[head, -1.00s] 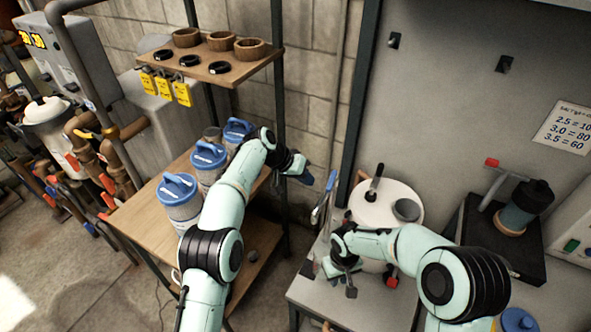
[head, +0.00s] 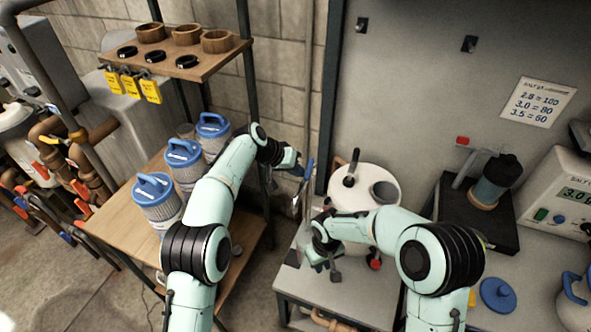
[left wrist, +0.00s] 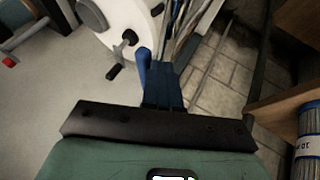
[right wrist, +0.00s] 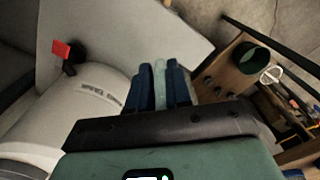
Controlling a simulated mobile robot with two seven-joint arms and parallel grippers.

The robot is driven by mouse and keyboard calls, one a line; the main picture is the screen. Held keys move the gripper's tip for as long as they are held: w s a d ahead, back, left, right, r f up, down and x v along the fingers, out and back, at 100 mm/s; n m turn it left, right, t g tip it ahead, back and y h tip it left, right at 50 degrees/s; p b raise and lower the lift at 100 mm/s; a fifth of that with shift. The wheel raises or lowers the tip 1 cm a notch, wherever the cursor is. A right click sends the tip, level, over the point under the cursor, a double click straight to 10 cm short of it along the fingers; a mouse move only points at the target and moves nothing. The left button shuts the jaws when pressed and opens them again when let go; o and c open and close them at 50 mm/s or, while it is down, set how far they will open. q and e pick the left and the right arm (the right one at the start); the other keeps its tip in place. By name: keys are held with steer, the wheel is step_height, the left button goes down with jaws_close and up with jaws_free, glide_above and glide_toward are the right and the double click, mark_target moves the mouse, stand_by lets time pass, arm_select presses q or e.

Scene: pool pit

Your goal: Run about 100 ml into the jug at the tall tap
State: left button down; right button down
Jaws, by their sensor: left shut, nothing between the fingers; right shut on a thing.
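My right gripper (head: 322,260) is low beside the white drum (head: 351,203), largely hidden by its own arm. In the right wrist view its blue fingers (right wrist: 160,85) are shut on a thin, pale green, see-through piece (right wrist: 160,72); I cannot tell whether it is part of the jug. A red-ended tap (head: 375,261) and a black tap (head: 336,277) show low at the drum's front. No whole jug is clear.
Blue-lidded canisters (head: 157,202) stand on a wooden shelf (head: 112,212) at left. A wooden ledge (head: 181,62) carries cups and yellow tags. Right of the drum are a dark stand (head: 452,214) with a dark cylinder (head: 495,182), and a meter box (head: 563,185).

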arm_select(q)
steer(key=shift+s+d+n, duration=0.2)
steer(key=shift+d+n, duration=0.05)
steer(key=shift+n, duration=0.15)
steer(key=shift+s+d+n+t+y, duration=0.3)
steer(key=shift+d+n+t, duration=0.1)
steer(key=shift+n, duration=0.2)
steer(key=shift+s+d+n+t+y, duration=0.15)
steer(key=shift+d+n+t+y, duration=0.2)
steer(key=shift+n, duration=0.25)
steer(key=shift+s+d+n+t+y, duration=0.1)
steer(key=shift+d+n+t+y, duration=0.25)
steer(key=shift+d+n, duration=0.55)
steer(key=shift+d+n+t+y, duration=0.2)
steer(key=shift+d+n+t, duration=0.15)
steer(key=shift+d, duration=1.05)
